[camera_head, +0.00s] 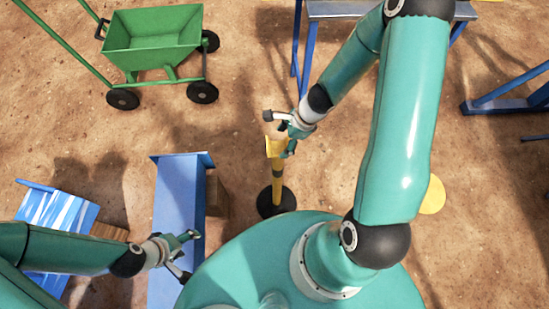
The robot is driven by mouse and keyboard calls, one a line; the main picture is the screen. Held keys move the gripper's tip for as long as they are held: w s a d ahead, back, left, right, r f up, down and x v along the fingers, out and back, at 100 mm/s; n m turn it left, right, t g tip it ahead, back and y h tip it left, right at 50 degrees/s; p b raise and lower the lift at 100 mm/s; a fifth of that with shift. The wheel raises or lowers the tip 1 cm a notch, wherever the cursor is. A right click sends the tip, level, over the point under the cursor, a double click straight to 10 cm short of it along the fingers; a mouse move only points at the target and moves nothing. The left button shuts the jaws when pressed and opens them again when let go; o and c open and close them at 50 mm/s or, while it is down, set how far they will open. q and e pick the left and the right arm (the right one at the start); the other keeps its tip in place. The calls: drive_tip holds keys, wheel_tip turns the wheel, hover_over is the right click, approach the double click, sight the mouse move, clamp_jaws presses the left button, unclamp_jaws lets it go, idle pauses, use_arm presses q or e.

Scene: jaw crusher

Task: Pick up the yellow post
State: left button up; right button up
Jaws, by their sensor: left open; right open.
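The yellow post (277,190) stands upright on a round black base (285,204), with a dark band on its pole and a wider yellow top. My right gripper (278,135) is open at the top of the post, with its fingers beside the yellow top. I cannot tell whether they touch it. My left gripper (187,254) is open and empty, over the blue bench at the lower left, well apart from the post.
A green cart (150,45) stands at the upper left. A blue bench (178,200) lies left of the post, with a brown block (216,197) beside it. A yellow disc (434,196) shows partly behind my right arm. Blue-legged frames (510,100) stand at the right.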

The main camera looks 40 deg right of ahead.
sight(280, 147)
drive_tip(key=b+x, duration=0.4)
drive_tip(key=shift+s+d+f, duration=0.1)
drive_tip(key=shift+f, duration=0.15)
drive_tip(key=shift+a+f+b, duration=0.2)
drive_tip(key=shift+f+b, duration=0.2)
drive_tip(key=shift+b, duration=0.05)
drive_tip(key=shift+r, duration=0.15)
clamp_jaws()
